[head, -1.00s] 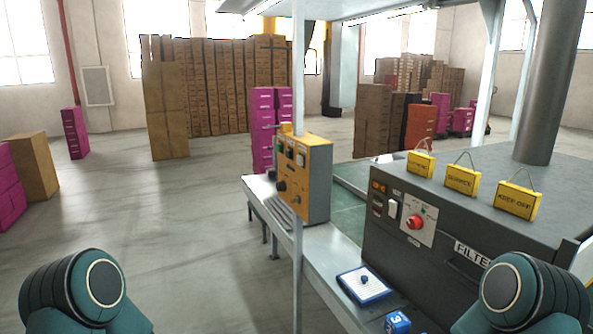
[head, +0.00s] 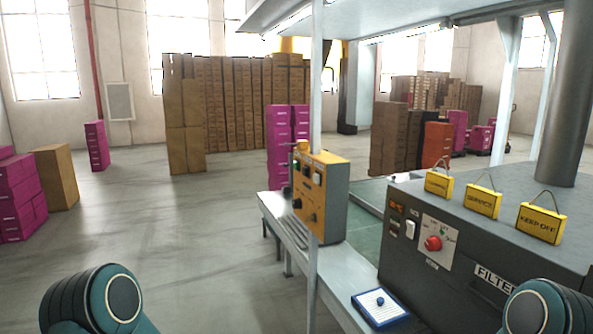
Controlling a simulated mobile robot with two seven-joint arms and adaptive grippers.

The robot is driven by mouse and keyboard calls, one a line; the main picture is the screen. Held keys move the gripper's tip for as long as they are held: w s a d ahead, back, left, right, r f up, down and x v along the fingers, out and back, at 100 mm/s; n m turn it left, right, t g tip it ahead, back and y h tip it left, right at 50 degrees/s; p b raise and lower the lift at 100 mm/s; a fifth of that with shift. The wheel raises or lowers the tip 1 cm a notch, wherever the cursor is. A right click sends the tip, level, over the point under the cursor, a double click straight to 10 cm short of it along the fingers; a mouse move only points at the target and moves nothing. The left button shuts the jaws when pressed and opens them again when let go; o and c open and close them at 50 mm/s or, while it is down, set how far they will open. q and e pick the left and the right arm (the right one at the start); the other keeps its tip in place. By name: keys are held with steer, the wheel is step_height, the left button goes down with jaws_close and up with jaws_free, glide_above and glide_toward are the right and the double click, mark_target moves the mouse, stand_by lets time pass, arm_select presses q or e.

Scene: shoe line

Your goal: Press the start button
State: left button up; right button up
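A dark grey machine (head: 480,250) to the right has a panel with a red knob (head: 433,243) and a white switch (head: 410,229). Only rounded teal and black parts of my arms show at the bottom left and bottom right. Neither gripper is in view.
Yellow hanging signs (head: 482,202) stand on the machine, one reading KEEP OFF. A blue-edged white board (head: 381,307) lies on the table (head: 345,262). Stacked brown cartons (head: 230,100) and magenta boxes (head: 20,200) stand beyond. The floor at left is open.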

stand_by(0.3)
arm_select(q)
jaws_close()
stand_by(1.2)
